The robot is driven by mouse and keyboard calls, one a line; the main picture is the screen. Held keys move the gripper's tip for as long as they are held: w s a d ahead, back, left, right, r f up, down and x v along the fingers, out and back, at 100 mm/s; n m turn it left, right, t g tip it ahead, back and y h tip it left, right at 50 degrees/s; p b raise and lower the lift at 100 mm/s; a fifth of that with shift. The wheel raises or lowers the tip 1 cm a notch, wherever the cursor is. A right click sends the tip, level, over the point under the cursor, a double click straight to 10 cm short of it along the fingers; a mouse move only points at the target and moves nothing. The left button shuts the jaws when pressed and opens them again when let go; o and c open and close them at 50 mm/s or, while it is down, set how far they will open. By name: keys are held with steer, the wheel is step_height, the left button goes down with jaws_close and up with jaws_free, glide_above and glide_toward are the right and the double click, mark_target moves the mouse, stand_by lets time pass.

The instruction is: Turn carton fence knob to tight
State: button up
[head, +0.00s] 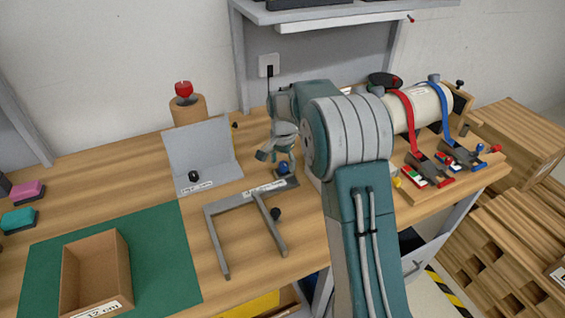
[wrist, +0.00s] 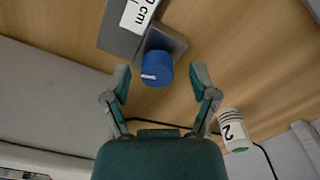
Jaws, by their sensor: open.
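The carton fence (head: 215,212) is a grey U-shaped frame with a white label, lying on the wooden bench. A blue knob (head: 283,168) sits at its back right corner. In the wrist view the blue knob (wrist: 157,68) has a small white mark on its side and stands on a grey block beside the label reading "0 cm", partly cut off. My gripper (head: 275,157) is above the bench at the knob. In the wrist view my gripper (wrist: 161,79) is open, its fingers to either side of the knob, with visible gaps. What the white mark points to cannot be read.
An open cardboard carton (head: 97,270) stands on a green mat (head: 165,262) at front left. A grey angled plate (head: 200,155) is left of my gripper. A white cylinder marked "2" (wrist: 232,128) and a black cable are near my right finger in the wrist view.

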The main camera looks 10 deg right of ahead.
mark_target(283, 163)
step_height(283, 163, up, 12)
stand_by(0.5)
steer(key=shift+f, duration=0.1)
